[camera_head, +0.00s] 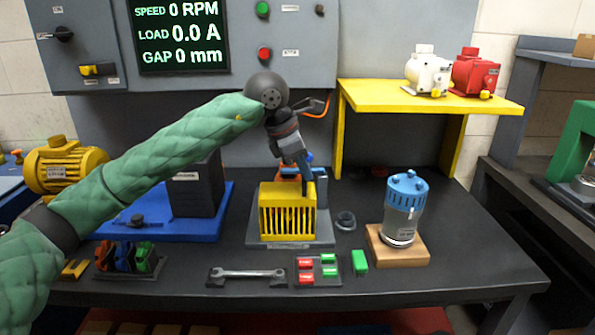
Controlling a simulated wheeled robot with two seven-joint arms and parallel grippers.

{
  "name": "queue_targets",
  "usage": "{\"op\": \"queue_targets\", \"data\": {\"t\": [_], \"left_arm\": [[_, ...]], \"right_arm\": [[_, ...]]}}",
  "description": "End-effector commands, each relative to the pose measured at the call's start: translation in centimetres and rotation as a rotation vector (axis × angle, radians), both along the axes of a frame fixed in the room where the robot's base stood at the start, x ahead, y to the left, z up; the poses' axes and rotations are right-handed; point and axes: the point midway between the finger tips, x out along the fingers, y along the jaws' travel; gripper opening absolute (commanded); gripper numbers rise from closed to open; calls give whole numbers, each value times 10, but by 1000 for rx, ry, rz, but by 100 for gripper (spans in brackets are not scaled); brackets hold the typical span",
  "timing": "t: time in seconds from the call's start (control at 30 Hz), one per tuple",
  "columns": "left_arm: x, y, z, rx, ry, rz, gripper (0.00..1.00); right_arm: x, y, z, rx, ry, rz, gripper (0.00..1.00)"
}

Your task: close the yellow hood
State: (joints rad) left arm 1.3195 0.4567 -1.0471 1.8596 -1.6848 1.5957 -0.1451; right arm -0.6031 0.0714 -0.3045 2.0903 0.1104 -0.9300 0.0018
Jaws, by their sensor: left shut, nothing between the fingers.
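The yellow hood (285,222) is a box with a slotted front on a grey base plate (322,233) at the middle of the dark bench. Its slotted face is toward me. My left arm comes in from the left in green padding, and my left gripper (304,186) points down at the hood's upper right edge. Its fingers are shut with nothing between them. I cannot tell whether they touch the hood. An orange and blue part shows behind the hood, partly hidden by the gripper. My right gripper is not in view.
A blue motor (402,215) stands on a wooden block to the right. A small dark ring (346,221) lies beside the base plate. A wrench (246,273) and red and green pieces lie in front. A yellow shelf (415,97) stands behind right. A black block (196,187) is at left.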

Motion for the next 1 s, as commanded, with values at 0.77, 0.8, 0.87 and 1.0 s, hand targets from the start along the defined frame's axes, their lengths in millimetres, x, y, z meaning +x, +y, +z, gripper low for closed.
{"op": "queue_targets", "data": {"t": [0.77, 0.8, 0.87, 1.0], "left_arm": [[1, 3, 8, -1, -1, 0, 0], [2, 6, 13, -1, -2, 1, 0], [2, 11, 20, 0, -2, 1, 0], [1, 15, 43, 0, -4, -3, 0]], "right_arm": [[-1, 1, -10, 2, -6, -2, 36], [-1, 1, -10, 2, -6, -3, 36], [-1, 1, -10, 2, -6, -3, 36], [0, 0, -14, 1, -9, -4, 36]]}}
